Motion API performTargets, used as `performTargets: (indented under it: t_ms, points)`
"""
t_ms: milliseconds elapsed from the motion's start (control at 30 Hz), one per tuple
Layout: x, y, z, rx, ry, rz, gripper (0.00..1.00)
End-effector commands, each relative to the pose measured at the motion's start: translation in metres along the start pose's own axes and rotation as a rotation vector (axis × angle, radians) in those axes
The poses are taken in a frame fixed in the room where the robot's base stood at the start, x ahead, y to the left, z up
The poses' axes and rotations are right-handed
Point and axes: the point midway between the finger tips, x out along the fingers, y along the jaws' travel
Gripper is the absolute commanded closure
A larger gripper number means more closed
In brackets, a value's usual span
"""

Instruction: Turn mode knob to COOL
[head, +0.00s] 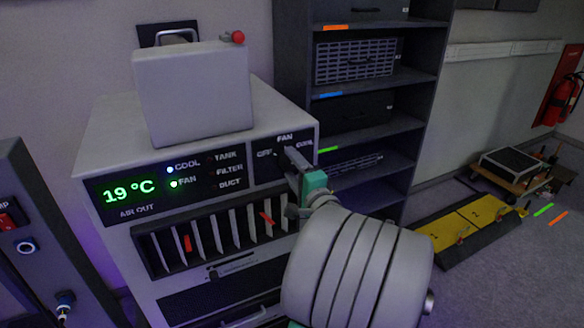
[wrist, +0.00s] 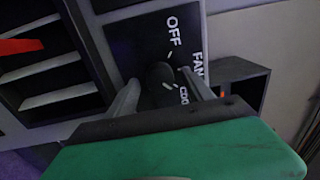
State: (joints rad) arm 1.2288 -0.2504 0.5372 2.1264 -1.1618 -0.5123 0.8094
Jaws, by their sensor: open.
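The dark mode knob (head: 281,157) sits on a black panel at the upper right front of the pale air unit (head: 90,160), below FAN and between OFF and COOL. In the wrist view the knob (wrist: 158,84) lies between the two grey fingers of my gripper (wrist: 160,80). The fingers are open, one on each side; I cannot tell if either touches it. A pale mark shows near COOL, but which way the knob points is unclear. In the head view my gripper (head: 290,163) partly hides the knob.
The display (head: 130,192) reads 19 °C, with the COOL lamp lit whitish and the FAN lamp lit green. Louvres (head: 215,232) lie below. A dark shelf (head: 375,135) stands close behind at the right. A grey box (head: 193,95) sits on top of the unit.

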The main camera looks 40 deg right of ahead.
Motion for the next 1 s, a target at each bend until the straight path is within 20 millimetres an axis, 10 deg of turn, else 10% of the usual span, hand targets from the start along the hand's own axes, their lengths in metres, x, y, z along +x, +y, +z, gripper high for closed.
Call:
performTargets:
  t_ms: [500, 1000]
  points:
    - [-0.076, 0.001, -0.001, 0.0, 0.003, 0.0, 0.4]
    - [-0.069, 0.007, 0.019, -0.043, -0.052, 0.044, 0.4]
